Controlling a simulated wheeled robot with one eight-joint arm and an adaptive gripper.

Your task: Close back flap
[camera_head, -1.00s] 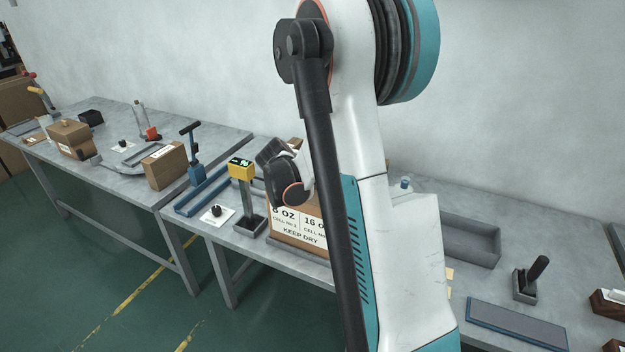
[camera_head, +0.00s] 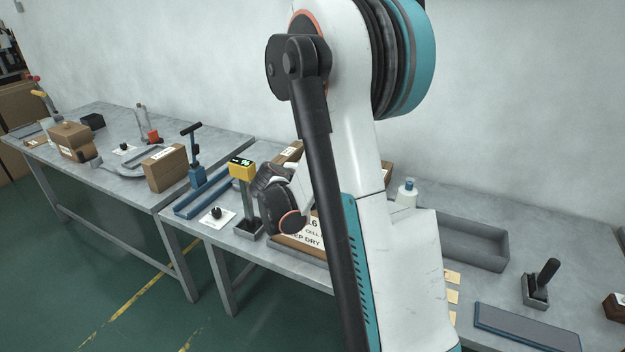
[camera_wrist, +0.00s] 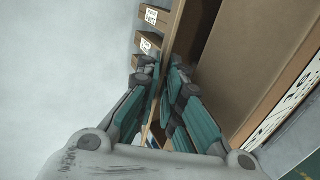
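Whether the fingers grip the strip is unclear.
Small labelled brown boxes (camera_wrist: 150,17) are near the wall, left of the fingers. A yellow-headed display post (camera_head: 243,172) stands left of the carton. A white bottle (camera_head: 406,193), a grey tray (camera_head: 465,242) and a dark flat slab (camera_head: 525,328) are right of my arm.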

